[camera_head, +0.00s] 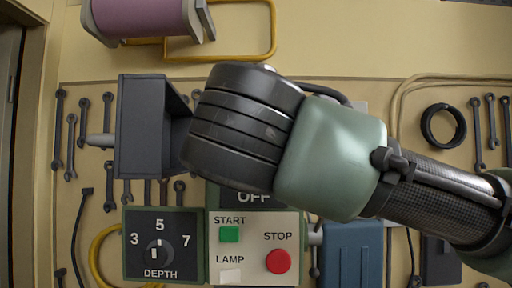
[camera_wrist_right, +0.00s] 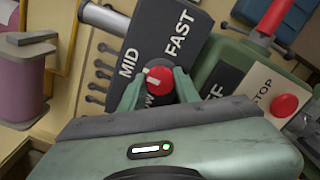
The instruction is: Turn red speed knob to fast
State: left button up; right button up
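The red speed knob (camera_wrist_right: 158,82) sits on a dark panel (camera_wrist_right: 140,40) with white MID and FAST lettering in the right wrist view. A further label below the knob is mostly hidden; only its end shows. A pale mark is on the knob's upper left part. My right gripper (camera_wrist_right: 156,86) has one green finger on each side of the knob, very close to it. I cannot tell whether both fingers press on it. In the head view my right arm and wrist (camera_head: 245,125) cover the knob. My left gripper is not in view.
Below the wrist in the head view are a DEPTH dial box (camera_head: 163,245) and a START/STOP box (camera_head: 254,250) with a green button (camera_head: 229,235) and a red button (camera_head: 279,261). A dark box (camera_head: 142,128) stands left of the wrist. Wrenches hang on the wall.

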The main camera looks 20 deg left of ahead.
grip_shut()
jog(key=shift+f+m+b, duration=0.15)
jog(key=shift+m+b, duration=3.7)
jog(key=shift+m, duration=1.95)
jog(key=o, duration=0.9)
grip_release()
jog(key=shift+c, duration=0.2)
